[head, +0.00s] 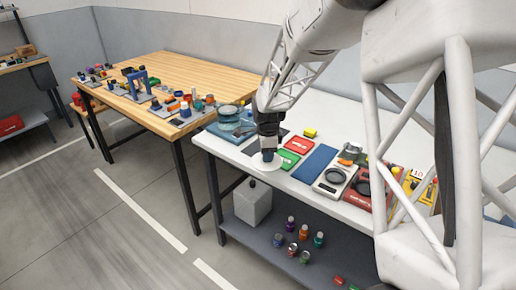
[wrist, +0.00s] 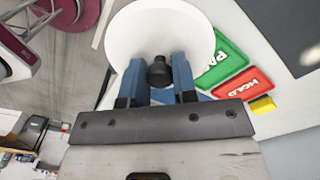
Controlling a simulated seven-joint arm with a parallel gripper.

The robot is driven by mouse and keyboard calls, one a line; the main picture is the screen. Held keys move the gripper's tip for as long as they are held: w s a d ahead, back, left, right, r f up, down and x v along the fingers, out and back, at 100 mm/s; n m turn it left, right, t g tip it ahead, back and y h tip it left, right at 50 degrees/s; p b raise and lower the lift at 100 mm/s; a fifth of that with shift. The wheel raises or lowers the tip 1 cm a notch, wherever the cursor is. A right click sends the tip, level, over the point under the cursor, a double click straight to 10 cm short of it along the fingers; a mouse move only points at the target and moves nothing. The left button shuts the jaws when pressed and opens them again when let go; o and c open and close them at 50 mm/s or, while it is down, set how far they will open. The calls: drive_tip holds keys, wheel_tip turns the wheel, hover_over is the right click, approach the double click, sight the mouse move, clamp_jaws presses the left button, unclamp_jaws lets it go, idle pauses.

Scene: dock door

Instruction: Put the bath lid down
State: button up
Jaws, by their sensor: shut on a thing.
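My gripper (head: 268,148) is shut on the black knob (wrist: 159,72) of the round white bath lid (wrist: 158,28). The blue fingers stand on either side of the knob in the wrist view. In the head view the lid (head: 265,163) shows as a pale disc below my gripper, near the front edge of the white table (head: 240,160). I cannot tell whether it touches the table. A round glassy vessel (head: 229,116) on a blue base, perhaps the bath, stands at the table's left end.
A green PASS tray (wrist: 218,58) and a red HOLD tray (wrist: 244,85) lie close to the lid, with a yellow block (wrist: 262,104) beside them. A blue mat (head: 315,163) and a scale (head: 332,181) lie further right. A wooden bench (head: 150,70) holds several parts.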

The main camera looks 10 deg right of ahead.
drive_tip(key=shift+w, duration=0.15)
drive_tip(key=w, duration=0.5)
drive_tip(key=w+f, duration=0.1)
drive_tip(key=w, duration=0.4)
drive_tip(key=w+a, duration=0.1)
drive_tip(key=w, duration=0.4)
drive_tip(key=shift+w+f, duration=0.25)
drive_tip(key=shift+w, duration=0.1)
drive_tip(key=shift+f, duration=0.1)
drive_tip(key=shift+f, duration=1.65)
drive_tip(key=shift+f, duration=0.15)
drive_tip(key=o, duration=1)
drive_tip(key=shift+c, duration=0.2)
